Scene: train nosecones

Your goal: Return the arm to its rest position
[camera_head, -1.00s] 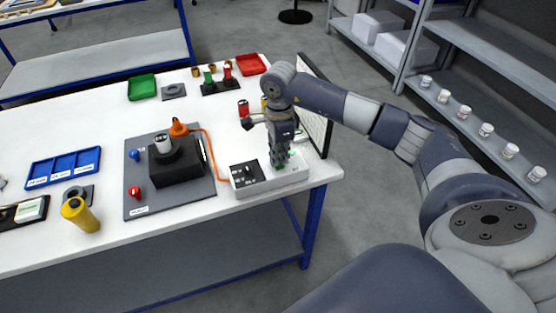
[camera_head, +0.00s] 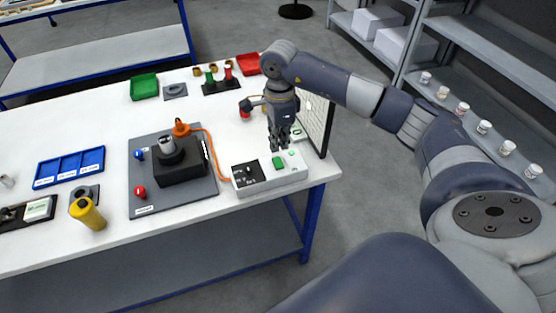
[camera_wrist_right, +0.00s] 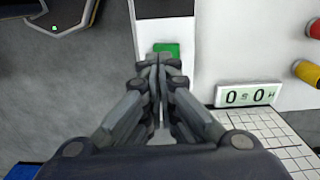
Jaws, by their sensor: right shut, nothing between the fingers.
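My right gripper (camera_head: 280,143) is shut and empty. It hangs fingers-down above the white control box (camera_head: 262,184) at the right end of the table, close over its green button (camera_head: 278,163). In the right wrist view the shut fingers (camera_wrist_right: 158,65) point at the green button (camera_wrist_right: 167,48) on the box, with the tips just short of it in the picture. My right arm reaches in from the right side. My left gripper is not in view.
An orange cable joins the control box to a black fixture (camera_head: 181,172) on a grey plate. A gridded panel (camera_head: 318,125) stands right beside the gripper. A small display (camera_wrist_right: 248,95) reads digits.

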